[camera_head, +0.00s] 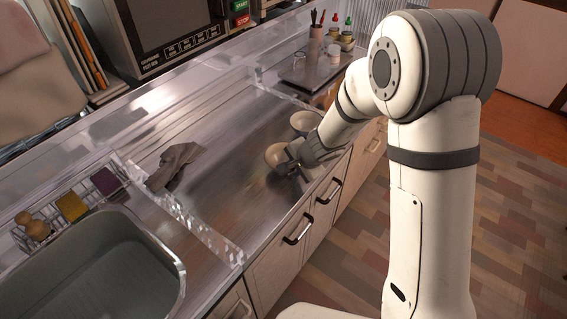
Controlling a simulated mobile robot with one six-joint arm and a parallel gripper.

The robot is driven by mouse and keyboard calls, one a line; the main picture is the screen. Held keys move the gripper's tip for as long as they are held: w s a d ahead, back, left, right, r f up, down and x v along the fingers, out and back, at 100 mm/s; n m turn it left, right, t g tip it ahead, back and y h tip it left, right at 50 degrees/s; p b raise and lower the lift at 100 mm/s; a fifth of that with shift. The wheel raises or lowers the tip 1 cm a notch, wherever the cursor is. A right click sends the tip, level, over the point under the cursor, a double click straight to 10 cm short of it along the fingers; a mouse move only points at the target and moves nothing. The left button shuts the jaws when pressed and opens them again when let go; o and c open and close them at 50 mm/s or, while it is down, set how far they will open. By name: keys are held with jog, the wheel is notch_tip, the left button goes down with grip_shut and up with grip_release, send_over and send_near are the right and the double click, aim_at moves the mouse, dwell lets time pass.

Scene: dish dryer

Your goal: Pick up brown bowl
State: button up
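Two small bowls stand on the metal counter near its front edge. The nearer bowl (274,153) looks tan or cream, and my gripper (288,169) is at its right front side. I cannot tell whether the fingers touch it or whether they are open or shut. The second bowl (304,121), pale with a greyish outside, stands just behind it and is partly hidden by my arm.
A crumpled grey cloth (174,165) lies on the counter to the left. A sink (100,262) and a rack with sponges (72,207) are at the lower left. A tray (299,77) with jars and bottles stands at the back. The counter's middle is clear.

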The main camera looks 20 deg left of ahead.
grip_shut()
dwell(0.4)
